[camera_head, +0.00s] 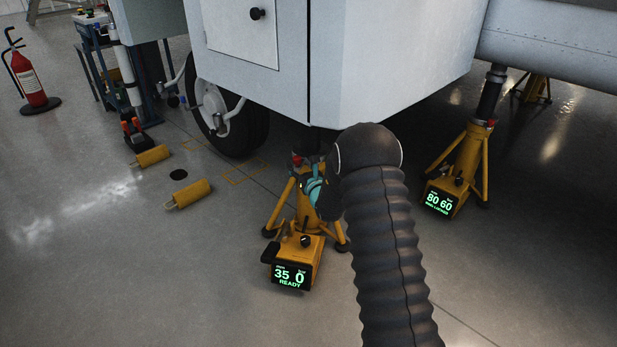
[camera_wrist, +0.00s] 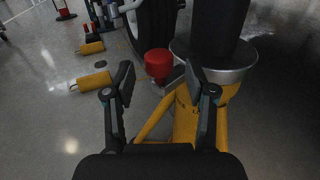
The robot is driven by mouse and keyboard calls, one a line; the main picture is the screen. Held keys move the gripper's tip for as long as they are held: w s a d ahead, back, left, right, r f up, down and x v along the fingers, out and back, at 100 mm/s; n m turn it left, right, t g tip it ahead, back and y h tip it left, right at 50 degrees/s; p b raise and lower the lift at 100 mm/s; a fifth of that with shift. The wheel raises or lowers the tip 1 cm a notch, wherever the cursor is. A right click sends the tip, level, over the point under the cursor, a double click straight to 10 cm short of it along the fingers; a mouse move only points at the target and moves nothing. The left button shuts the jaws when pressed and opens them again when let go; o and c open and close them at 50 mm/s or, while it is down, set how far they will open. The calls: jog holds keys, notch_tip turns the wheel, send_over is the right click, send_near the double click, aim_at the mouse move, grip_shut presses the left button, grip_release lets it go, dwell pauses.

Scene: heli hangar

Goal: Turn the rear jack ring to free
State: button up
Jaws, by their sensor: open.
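A yellow tripod jack (camera_head: 277,214) stands under the pale body. Its control box (camera_head: 294,262) shows 35, 0 and READY in green. In the wrist view this jack (camera_wrist: 186,125) has a silver collar (camera_wrist: 243,74) around a dark column and a red knob (camera_wrist: 157,62) beside it. A second yellow jack (camera_head: 467,150) stands at the right with a display (camera_head: 438,202) reading 80 and 60. No label visible tells which jack is the rear one. My gripper (camera_head: 312,183) is open beside the nearer jack, partly hidden by my arm. In the wrist view its fingertips (camera_wrist: 160,82) frame the red knob, apparently without touching it.
A wheel (camera_head: 229,118) is behind the nearer jack. Two yellow chocks (camera_head: 187,194) (camera_head: 152,156) lie on the floor to the left. A fire extinguisher (camera_head: 30,82) stands at far left. The floor at front left is clear.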

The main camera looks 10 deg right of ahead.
jog(key=v, duration=0.9)
jog(key=shift+s, duration=0.25)
jog(key=shift+d, duration=0.1)
